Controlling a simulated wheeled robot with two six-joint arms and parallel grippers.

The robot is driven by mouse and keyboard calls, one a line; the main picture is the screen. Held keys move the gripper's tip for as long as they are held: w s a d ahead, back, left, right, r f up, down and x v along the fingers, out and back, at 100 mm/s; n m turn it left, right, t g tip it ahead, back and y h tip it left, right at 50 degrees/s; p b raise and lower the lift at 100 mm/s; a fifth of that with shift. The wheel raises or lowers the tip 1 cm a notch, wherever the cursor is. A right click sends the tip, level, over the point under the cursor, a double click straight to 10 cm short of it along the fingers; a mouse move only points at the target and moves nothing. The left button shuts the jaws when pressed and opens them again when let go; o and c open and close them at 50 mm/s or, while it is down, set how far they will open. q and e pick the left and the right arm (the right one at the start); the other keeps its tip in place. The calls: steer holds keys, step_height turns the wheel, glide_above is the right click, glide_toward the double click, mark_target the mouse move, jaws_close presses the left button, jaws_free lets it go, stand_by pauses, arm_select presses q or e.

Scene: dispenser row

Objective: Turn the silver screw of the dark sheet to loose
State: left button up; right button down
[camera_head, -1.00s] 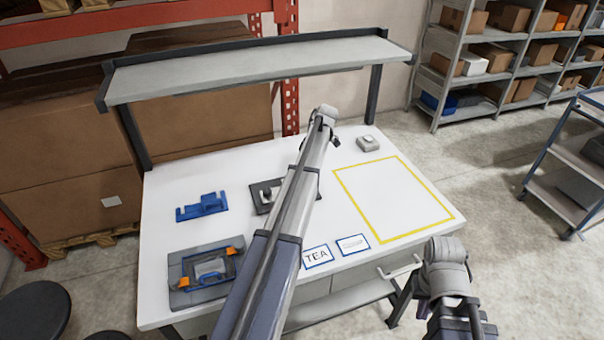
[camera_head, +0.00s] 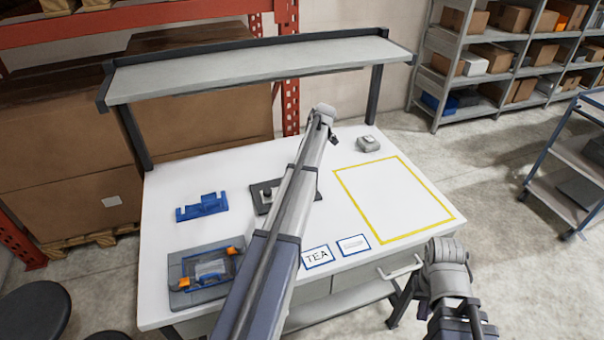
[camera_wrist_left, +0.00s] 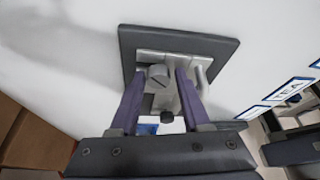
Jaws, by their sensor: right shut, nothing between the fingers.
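The dark sheet (camera_head: 260,207) lies on the white table, partly hidden by my left arm in the head view. It also shows in the left wrist view (camera_wrist_left: 223,45), with a light metal block on it. The silver screw (camera_wrist_left: 158,74) has a round slotted head at that block. My left gripper (camera_wrist_left: 160,80) has its two purple fingers apart, one on each side of the screw head. I cannot tell whether they touch it. My right gripper (camera_head: 458,316) is shut and empty at the lower right, in front of the table.
A blue bracket (camera_head: 202,207) and a grey plate with orange clips (camera_head: 182,298) are on the left of the table. A TEA label (camera_head: 317,257), a second label (camera_head: 353,246) and a small grey box (camera_head: 368,144) are on it too. The yellow-outlined area (camera_head: 385,240) is empty.

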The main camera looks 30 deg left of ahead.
arm_select(q)
steer(key=shift+o, duration=1.4)
steer(key=shift+w, duration=0.1)
steer(key=p+v, duration=0.7)
steer(key=v, duration=0.1)
steer(key=shift+f, duration=0.1)
